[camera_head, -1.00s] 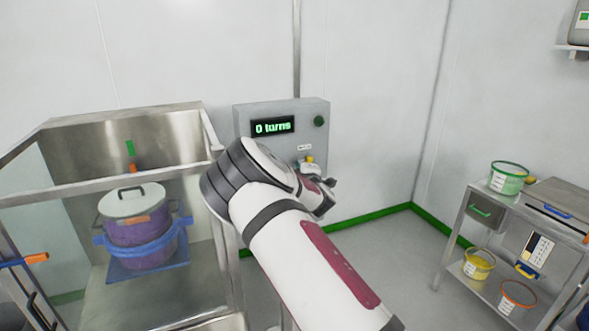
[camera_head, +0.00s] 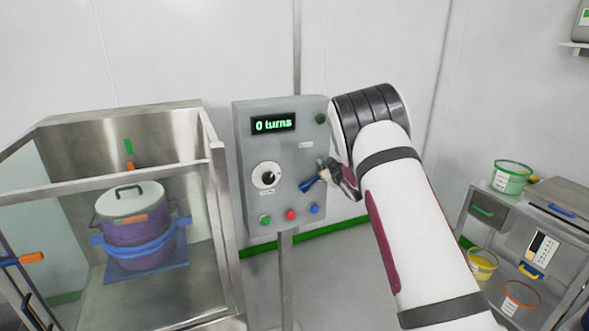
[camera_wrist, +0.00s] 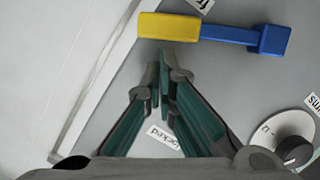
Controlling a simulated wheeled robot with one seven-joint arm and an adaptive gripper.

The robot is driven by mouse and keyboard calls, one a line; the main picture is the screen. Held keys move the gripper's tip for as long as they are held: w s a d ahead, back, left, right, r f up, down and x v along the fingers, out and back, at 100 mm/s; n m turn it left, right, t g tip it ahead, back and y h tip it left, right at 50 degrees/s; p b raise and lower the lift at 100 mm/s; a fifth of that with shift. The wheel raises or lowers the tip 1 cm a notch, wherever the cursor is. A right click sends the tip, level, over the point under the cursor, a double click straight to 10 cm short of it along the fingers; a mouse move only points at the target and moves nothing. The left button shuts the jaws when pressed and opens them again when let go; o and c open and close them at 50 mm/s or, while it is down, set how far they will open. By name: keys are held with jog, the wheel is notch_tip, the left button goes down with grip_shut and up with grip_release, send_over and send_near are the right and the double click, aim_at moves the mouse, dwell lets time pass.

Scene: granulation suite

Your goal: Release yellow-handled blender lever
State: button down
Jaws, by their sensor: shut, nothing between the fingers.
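The blender lever shows in the wrist view with its yellow handle (camera_wrist: 168,27), blue arm (camera_wrist: 228,34) and blue hub (camera_wrist: 275,39). In the head view its blue part (camera_head: 308,184) stands out from the grey control panel (camera_head: 285,215), and my gripper hides the yellow handle. The handle end lies by a partly cut label (camera_wrist: 201,4) starting "fr". My gripper (camera_wrist: 160,58) is shut and empty, its fingertips close beside the handle; contact cannot be told. My gripper also shows in the head view (camera_head: 325,170).
A steel enclosure (camera_head: 212,162) with a lidded purple container (camera_head: 137,225) stands left. A shelf cart (camera_head: 483,195) with tubs stands right.

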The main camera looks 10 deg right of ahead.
aim_at(317, 153)
jog(key=shift+d+f, duration=0.2)
jog(key=shift+d, duration=0.15)
dwell(0.3)
jog(key=a+r, duration=0.1)
jog(key=r, duration=0.1)
jog(key=a+r, duration=0.1)
jog(key=r, duration=0.1)
jog(key=shift+a, duration=0.1)
jog(key=s+r, duration=0.1)
jog(key=s, duration=0.9)
jog(key=shift+r, duration=0.3)
